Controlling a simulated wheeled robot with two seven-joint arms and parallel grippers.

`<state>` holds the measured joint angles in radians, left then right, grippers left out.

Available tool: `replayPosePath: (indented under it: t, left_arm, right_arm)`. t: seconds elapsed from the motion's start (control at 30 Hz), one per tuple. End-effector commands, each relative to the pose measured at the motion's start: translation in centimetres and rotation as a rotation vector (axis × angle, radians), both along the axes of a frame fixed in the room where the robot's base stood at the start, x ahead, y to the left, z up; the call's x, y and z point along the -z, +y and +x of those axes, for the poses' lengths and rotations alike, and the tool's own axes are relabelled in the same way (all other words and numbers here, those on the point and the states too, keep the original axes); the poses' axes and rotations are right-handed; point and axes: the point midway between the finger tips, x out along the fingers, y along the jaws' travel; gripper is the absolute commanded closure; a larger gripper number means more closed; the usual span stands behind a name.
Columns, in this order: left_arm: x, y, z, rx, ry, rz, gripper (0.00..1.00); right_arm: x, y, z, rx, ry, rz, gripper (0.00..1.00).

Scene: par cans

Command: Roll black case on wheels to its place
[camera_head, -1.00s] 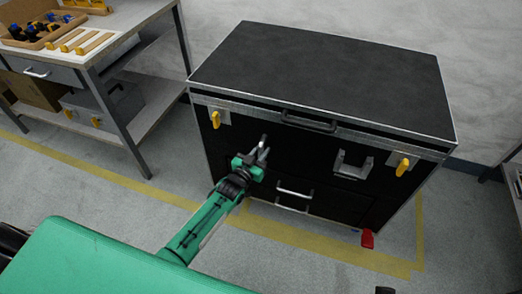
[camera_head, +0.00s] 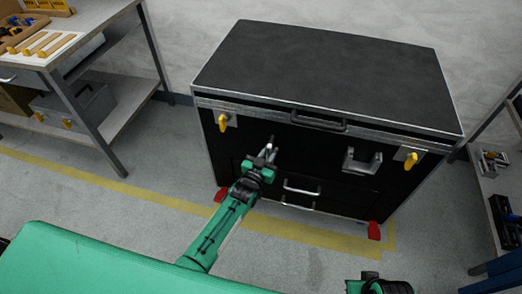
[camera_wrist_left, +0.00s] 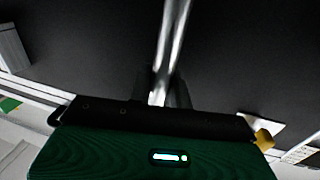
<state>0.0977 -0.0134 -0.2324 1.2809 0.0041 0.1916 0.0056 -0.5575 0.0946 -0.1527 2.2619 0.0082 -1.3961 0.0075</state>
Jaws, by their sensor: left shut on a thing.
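The black case (camera_head: 315,70) stands upright on the floor, with metal-edged sides, yellow latches and a flat top. Red parts (camera_head: 373,230) show at its lower front corners; its wheels cannot be made out. My left gripper (camera_head: 268,150) is at the left part of the case front, shut on a metal handle bar. That bar (camera_wrist_left: 172,40) runs between the fingers in the left wrist view. A matching metal bracket (camera_head: 362,162) on the right of the case front is free. Of my right arm only a green and black part shows at the bottom edge; its gripper is not seen.
Yellow floor tape (camera_head: 300,237) runs in front of the case and turns back near its right corner. A workbench (camera_head: 105,35) with tools stands at the left, a shelf (camera_head: 485,180) at the right. A grey wall is behind. Floor in front is clear.

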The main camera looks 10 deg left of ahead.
Motion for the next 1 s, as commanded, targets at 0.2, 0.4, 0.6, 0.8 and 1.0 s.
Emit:
replayPosePath:
  t: [0.2, 0.4, 0.6, 0.8, 1.0]
  left_arm:
    - [0.0, -1.4, -0.1, 0.000, 0.000, -0.002, 1.00]
    - [0.0, -1.8, -0.1, -0.001, 0.000, -0.001, 1.00]
    - [0.0, -1.8, -0.1, 0.000, 0.000, -0.001, 1.00]
    - [0.0, -1.8, -0.1, 0.000, 0.000, -0.001, 0.65]
    - [0.0, -1.7, -0.1, -0.001, 0.000, 0.000, 0.61]
  right_arm:
    - [0.1, 0.1, -0.2, 0.000, 0.004, 0.001, 1.00]
    - [0.2, 0.1, -0.4, 0.001, 0.008, 0.002, 1.00]
    - [0.2, 0.1, -0.6, 0.001, 0.010, 0.002, 1.00]
    - [0.2, 0.1, -0.5, 0.001, 0.009, 0.002, 1.00]
    - [0.2, 0.1, -0.5, 0.001, 0.008, 0.002, 1.00]
